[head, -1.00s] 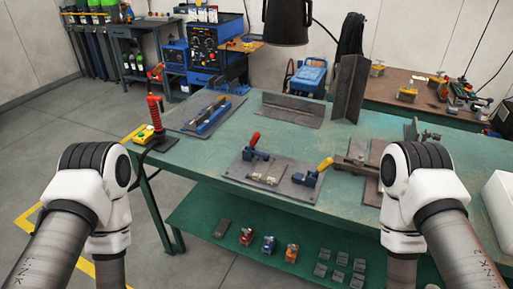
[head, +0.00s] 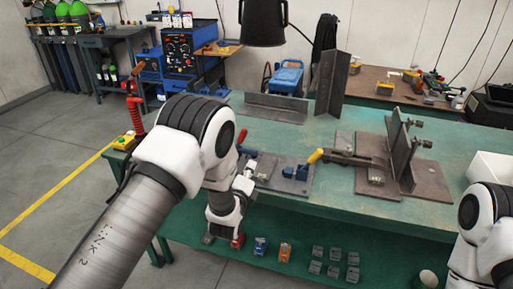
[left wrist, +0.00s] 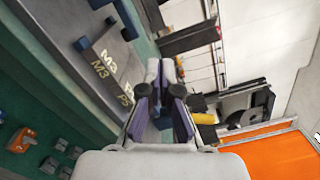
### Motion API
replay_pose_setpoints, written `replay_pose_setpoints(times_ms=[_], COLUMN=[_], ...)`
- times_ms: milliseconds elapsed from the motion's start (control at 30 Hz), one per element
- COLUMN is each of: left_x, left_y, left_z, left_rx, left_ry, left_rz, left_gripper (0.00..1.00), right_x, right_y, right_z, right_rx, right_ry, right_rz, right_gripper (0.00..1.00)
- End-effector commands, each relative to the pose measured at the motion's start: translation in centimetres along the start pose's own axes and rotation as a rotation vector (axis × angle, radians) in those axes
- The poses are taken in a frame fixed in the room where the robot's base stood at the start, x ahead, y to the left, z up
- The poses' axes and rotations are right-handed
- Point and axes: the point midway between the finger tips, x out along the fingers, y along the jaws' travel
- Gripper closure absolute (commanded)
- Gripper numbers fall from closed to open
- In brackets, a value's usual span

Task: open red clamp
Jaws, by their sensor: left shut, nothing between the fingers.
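The red clamp's red handle (head: 242,136) stands up behind my left arm in the head view. My arm hides much of the clamp's base. My left gripper (head: 246,180) is at the front edge of the grey fixture plate (head: 284,184), below and close to the red handle in the picture. I cannot tell whether it touches anything. In the left wrist view its fingers with purple pads (left wrist: 163,95) are shut with nothing held. The red handle is not clear there. My right gripper is out of view.
A second clamp with a yellow handle (head: 315,156) stands on the plate's right side. An angle-iron fixture (head: 400,155) stands farther right on the green table (head: 345,203). Several small parts lie on the lower shelf (head: 300,246). A red-handled post (head: 135,112) stands at the table's left.

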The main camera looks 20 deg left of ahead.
Motion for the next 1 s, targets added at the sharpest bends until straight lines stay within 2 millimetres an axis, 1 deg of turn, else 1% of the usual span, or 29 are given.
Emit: replay_pose_setpoints(times_ms=[400,433,533,667,1000], left_x=[8.7,9.0,9.3,9.6,9.6], left_y=[0.0,-0.1,-0.1,0.0,0.1], left_z=[0.1,0.5,2.5,3.6,3.9], left_rx=[-0.002,-0.003,-0.003,-0.002,-0.001], left_ry=[0.0,-0.002,-0.002,0.0,0.002], left_rz=[0.001,0.002,0.005,0.005,0.004], left_gripper=[1.0,1.0,1.0,1.0,1.0], right_x=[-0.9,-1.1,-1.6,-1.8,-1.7], right_y=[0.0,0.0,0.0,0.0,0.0], right_z=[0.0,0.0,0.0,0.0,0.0], right_rx=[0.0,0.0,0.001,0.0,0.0], right_ry=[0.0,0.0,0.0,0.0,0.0], right_rz=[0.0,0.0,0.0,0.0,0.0], right_gripper=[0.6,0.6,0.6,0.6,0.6])
